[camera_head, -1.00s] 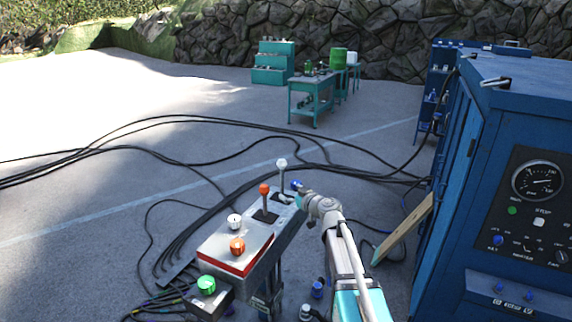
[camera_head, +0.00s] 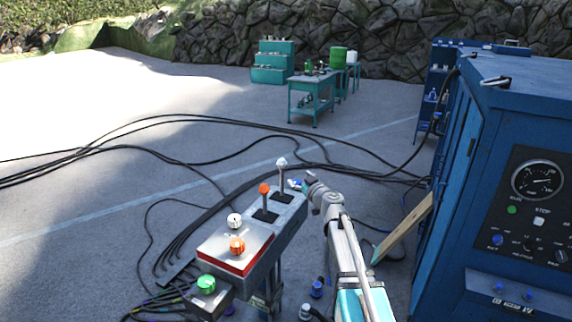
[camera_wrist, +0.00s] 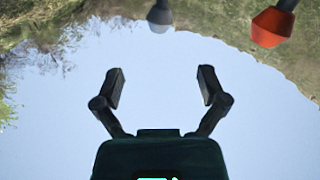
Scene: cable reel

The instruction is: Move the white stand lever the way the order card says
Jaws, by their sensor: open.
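The white stand lever (camera_head: 281,163) rises near the far end of the grey control stand (camera_head: 291,212), its round white knob on top of a thin shaft. In the wrist view the white knob (camera_wrist: 160,16) hangs at the top middle, beyond the fingertips. My gripper (camera_head: 295,184) is just right of the lever's shaft and a little below the knob, apparently apart from it. The wrist view shows my gripper (camera_wrist: 160,85) open with nothing between its fingers. I cannot make out an order card in either view.
An orange lever (camera_head: 264,189) stands close beside the white one; its knob also shows in the wrist view (camera_wrist: 272,26). White, orange and green buttons sit nearer on the stand. A blue cabinet (camera_head: 455,160) stands at right. Black cables (camera_head: 190,120) cross the ground.

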